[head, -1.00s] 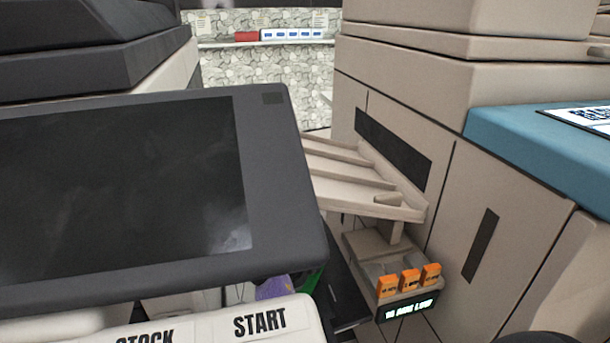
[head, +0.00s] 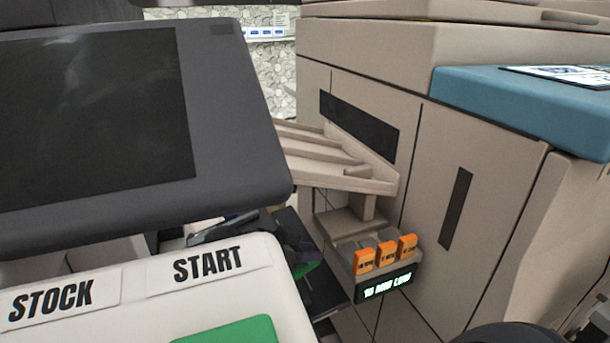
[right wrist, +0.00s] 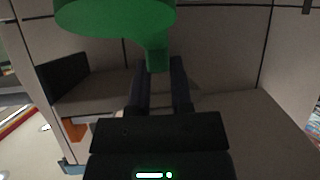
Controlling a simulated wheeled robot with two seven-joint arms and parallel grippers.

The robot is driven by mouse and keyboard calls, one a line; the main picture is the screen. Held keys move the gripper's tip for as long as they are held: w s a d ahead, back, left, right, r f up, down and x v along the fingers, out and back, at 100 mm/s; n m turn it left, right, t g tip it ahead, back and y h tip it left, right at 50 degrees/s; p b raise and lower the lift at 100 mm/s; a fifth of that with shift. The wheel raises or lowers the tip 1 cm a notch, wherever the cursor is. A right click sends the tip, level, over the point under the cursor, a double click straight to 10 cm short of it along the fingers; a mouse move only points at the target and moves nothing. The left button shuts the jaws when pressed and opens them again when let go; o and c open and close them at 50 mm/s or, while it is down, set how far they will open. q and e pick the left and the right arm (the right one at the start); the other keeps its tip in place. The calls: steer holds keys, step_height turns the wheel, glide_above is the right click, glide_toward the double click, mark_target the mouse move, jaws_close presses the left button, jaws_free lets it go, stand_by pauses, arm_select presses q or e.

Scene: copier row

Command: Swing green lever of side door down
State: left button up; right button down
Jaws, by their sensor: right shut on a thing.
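The green lever (right wrist: 115,18) fills the top of the right wrist view, with a wide rounded head and a narrow stem. My right gripper (right wrist: 160,72) is shut on that stem, one dark finger on each side. Beige panels lie behind the lever in the wrist view; I cannot tell which is the side door. My left gripper is not in view.
A large dark screen (head: 100,120) and a white panel (head: 110,270) marked STOCK and START stand close at left. A beige copier (head: 440,190) with a blue-topped part stands at right. A slanted tray (head: 335,170) and orange-tabbed holder (head: 350,262) jut from it.

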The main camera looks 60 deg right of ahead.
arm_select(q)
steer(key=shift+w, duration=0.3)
arm_select(e)
steer(key=shift+a, duration=0.1)
steer(key=c, duration=0.5)
jaws_free()
